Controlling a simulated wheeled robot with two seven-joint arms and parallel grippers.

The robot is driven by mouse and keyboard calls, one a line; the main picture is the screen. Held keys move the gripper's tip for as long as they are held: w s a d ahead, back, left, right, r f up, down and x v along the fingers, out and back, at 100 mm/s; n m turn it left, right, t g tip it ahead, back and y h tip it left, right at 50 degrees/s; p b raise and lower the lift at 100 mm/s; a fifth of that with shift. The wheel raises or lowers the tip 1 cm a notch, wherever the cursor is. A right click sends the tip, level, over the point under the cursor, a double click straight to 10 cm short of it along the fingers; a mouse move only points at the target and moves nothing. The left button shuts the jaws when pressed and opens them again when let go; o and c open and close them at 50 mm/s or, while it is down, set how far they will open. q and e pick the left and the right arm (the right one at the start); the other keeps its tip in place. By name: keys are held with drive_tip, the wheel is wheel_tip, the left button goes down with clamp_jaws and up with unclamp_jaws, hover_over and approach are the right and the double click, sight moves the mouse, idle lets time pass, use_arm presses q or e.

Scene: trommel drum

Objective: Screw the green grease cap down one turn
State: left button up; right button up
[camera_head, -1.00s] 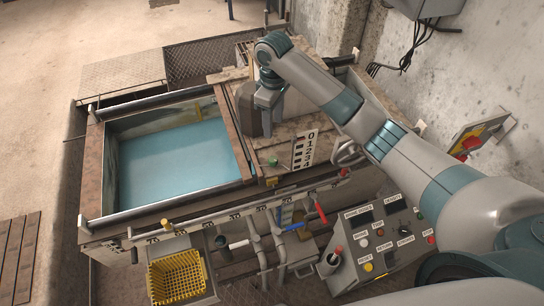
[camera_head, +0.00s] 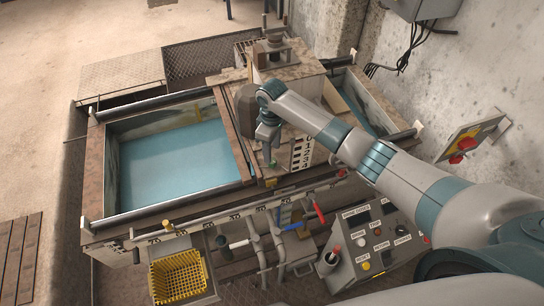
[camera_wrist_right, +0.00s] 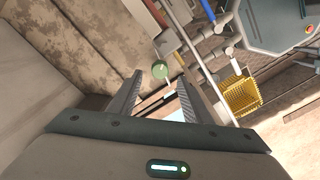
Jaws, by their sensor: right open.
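The green grease cap (camera_head: 273,163) is a small green knob on the near side of the machine deck, left of the black-and-white number scale. My right gripper (camera_head: 270,148) points down just above and behind the cap in the head view. In the right wrist view the round green cap (camera_wrist_right: 160,70) shows a little beyond the tips of my right gripper (camera_wrist_right: 160,82), between the lines of its two fingers. The fingers are apart with nothing between them. My left gripper is not in view.
The number scale (camera_head: 302,153) stands close right of the cap. A blue-floored tank (camera_head: 175,155) lies to the left. Red and blue lever handles (camera_head: 318,211), a yellow basket (camera_head: 178,277) and a control panel (camera_head: 375,245) are in front.

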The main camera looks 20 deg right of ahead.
sight(272, 164)
drive_tip(key=shift+f, duration=2.7)
drive_tip(key=c, duration=1.1)
